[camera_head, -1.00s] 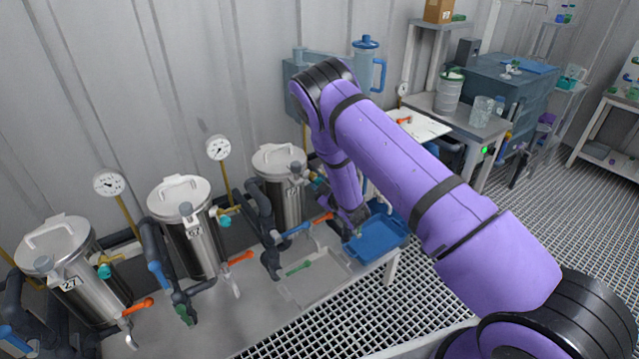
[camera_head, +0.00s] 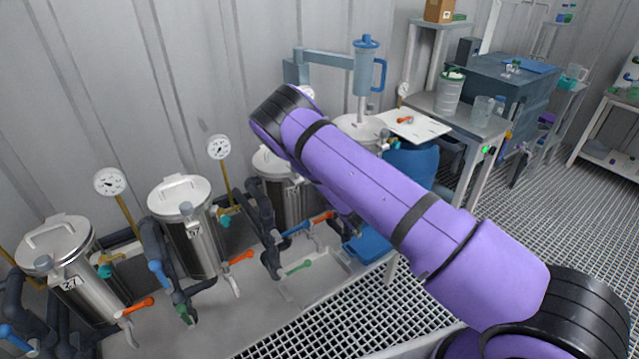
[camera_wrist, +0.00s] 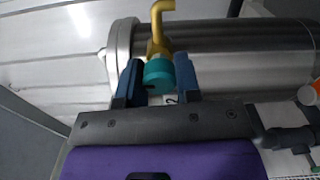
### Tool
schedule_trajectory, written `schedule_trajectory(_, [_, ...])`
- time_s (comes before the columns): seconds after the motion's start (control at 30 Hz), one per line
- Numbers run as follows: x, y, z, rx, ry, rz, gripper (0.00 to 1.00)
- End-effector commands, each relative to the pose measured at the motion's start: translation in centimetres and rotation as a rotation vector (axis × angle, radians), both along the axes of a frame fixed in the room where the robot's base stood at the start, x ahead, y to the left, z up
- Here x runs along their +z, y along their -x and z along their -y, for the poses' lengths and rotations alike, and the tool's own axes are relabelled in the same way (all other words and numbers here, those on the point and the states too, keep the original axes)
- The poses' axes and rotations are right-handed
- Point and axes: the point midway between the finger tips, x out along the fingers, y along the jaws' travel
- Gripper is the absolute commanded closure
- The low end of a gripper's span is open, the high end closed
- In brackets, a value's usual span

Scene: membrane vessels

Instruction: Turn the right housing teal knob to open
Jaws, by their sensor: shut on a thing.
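The right housing (camera_head: 296,203) is a steel vessel, mostly hidden behind my purple arm in the head view. It fills the upper right of the wrist view, lying sideways there (camera_wrist: 235,60). Its teal knob (camera_wrist: 158,76) sits on a brass fitting (camera_wrist: 158,40) with a bent outlet. My gripper (camera_wrist: 158,82) has its two blue fingers on either side of the teal knob and is shut on it. In the head view the gripper and this knob are hidden behind my arm.
Two more steel housings (camera_head: 188,228) (camera_head: 75,278) stand to the left, with their own knobs and orange handles. The grated floor at right is clear.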

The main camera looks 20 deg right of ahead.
Motion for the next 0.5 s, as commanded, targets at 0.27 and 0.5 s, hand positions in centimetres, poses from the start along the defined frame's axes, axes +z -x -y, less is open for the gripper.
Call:
schedule_trajectory(0.27, [-0.25,0.11,-0.06,0.001,0.248,0.076,0.92])
schedule_trajectory(0.5, [-0.27,0.1,-0.06,0.002,0.424,0.133,0.92])
